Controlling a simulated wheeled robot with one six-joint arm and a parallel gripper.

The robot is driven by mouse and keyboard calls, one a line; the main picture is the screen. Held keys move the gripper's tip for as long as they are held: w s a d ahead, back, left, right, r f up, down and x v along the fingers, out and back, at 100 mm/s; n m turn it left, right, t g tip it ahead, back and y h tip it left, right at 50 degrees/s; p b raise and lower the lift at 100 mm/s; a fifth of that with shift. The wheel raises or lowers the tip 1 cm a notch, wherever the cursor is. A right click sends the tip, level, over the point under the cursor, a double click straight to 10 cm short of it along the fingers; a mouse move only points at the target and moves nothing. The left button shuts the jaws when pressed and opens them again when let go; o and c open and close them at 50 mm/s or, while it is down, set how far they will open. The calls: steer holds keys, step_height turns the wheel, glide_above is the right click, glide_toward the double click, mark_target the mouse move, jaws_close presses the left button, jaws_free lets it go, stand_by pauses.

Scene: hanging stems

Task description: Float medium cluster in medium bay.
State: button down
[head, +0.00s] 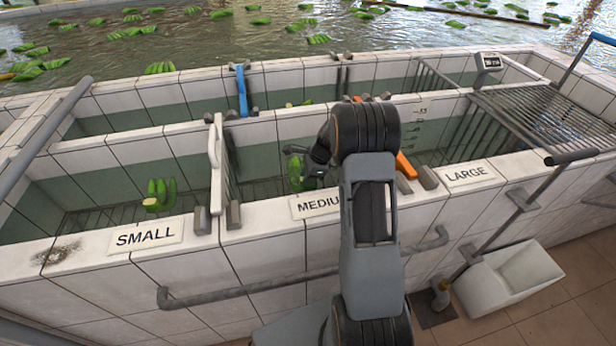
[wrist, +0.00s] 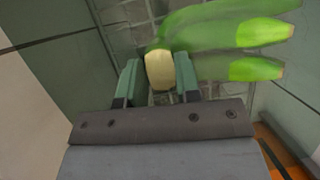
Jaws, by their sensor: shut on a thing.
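A green banana cluster (head: 295,173) hangs inside the medium bay (head: 260,165), behind the MEDIUM label (head: 316,204), which my arm partly covers. My gripper (head: 310,166) is shut on the cluster's pale cut crown in the head view. In the wrist view, the fingers of my gripper (wrist: 159,80) stand on either side of the crown, and the cluster's green fingers (wrist: 225,38) point to the right. The bay floor shows beneath. The head view does not show clearly whether the cluster touches water.
A white divider (head: 217,165) bounds the medium bay on the left; an orange one (head: 405,165) stands on its right, partly behind my arm. Another green cluster (head: 160,194) is in the small bay. A metal rack (head: 545,110) covers part of the large side.

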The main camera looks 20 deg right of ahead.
steer(key=shift+f+b, duration=0.6)
steer(key=shift+f, duration=0.4)
stand_by(0.4)
steer(key=c, duration=0.8)
jaws_free()
steer(key=shift+o, duration=0.2)
steer(key=shift+f, duration=0.1)
steer(key=w+a+r+p+v, duration=0.1)
steer(key=a+p+v, duration=0.2)
steer(key=p+v, duration=0.5)
steer(key=w+a+r+p+v, duration=0.1)
steer(key=a+p+v, duration=0.2)
steer(key=v, duration=1.9)
steer(key=p, duration=0.5)
steer(key=shift+r, duration=0.4)
steer(key=shift+d, duration=0.15)
